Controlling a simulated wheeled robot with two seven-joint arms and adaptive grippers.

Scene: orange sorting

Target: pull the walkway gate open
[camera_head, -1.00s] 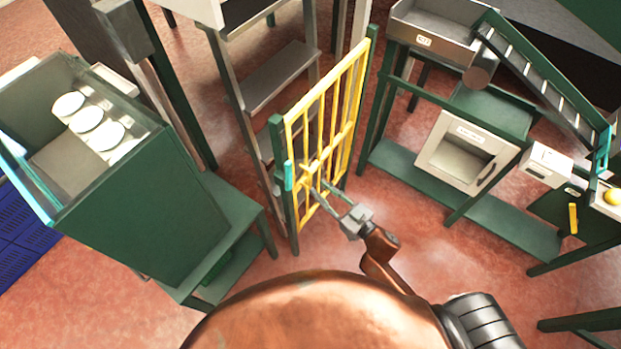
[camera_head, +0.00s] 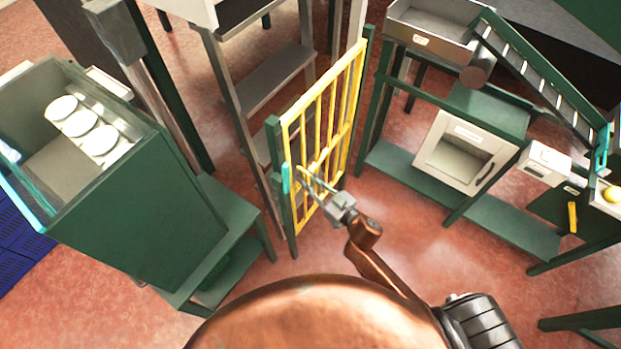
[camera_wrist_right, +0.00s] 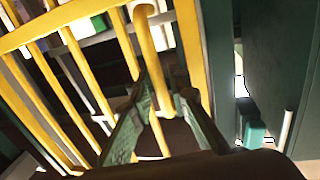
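The walkway gate (camera_head: 352,90) is a yellow barred panel between two green posts in the head view and looks closed. A yellow upright handle (camera_wrist_right: 151,58) stands out from its bars in the right wrist view. My right gripper (camera_head: 307,177) is at the gate's left side, near the green post with a teal piece. In the right wrist view, the two fingers of my right gripper (camera_wrist_right: 166,98) are apart, one on each side of the handle. I cannot tell whether either finger touches it. My left gripper is not in view.
A green bin (camera_head: 132,215) with white discs stands at the left. A green bench (camera_head: 490,215) with a white box-shaped unit (camera_head: 462,150) stands to the right of the gate. Grey shelving (camera_head: 270,80) is behind the gate. Red floor is clear between gate and bench.

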